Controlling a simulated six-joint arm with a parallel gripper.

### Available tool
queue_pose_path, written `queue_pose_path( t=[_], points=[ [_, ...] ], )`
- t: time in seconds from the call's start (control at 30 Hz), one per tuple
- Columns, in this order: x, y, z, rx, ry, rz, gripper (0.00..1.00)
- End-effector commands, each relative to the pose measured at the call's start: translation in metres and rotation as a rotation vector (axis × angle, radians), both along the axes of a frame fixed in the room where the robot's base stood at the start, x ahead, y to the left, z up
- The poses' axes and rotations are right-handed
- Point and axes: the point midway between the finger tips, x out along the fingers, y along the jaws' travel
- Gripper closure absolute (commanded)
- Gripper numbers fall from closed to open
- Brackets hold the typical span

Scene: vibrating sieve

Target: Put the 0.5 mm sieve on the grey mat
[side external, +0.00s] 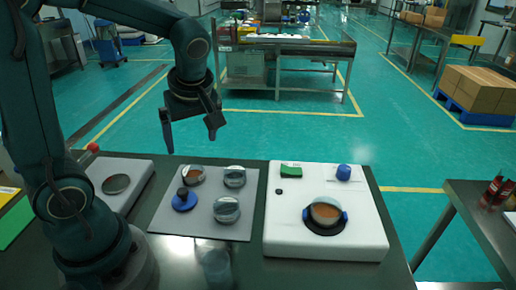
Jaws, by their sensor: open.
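The grey mat (164,222) lies on the dark table, left of the white machine. On it stand several round metal-and-glass items: one with brown contents (192,175) at the back left, one at the back right (234,177) and one at the front right (227,210). A blue disc with a dark knob (184,200) is at the left. Another round sieve-like ring with brown contents (325,214) sits in blue clamps on the white machine (285,235). I cannot read which is the 0.5 mm sieve. My gripper (190,143) is open and empty, above the mat's back edge.
The white machine carries a green block (291,170) and a blue knob (344,172). A pale device with a round metal plate (116,184) is at the left. A clear glass (216,268) stands in front of the mat. The mat's front-left part is bare.

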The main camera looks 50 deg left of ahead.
Motion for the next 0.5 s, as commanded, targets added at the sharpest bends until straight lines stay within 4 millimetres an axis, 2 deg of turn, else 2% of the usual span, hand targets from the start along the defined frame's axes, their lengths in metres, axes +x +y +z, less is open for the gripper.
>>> queue_pose_path(
  t=[0.17, 0.5],
  points=[
    [-0.009, -0.017, 0.011, -0.028, 0.003, -0.169, 0.04],
    [-0.051, -0.088, 0.031, -0.025, -0.041, -1.022, 0.04]
  ],
)
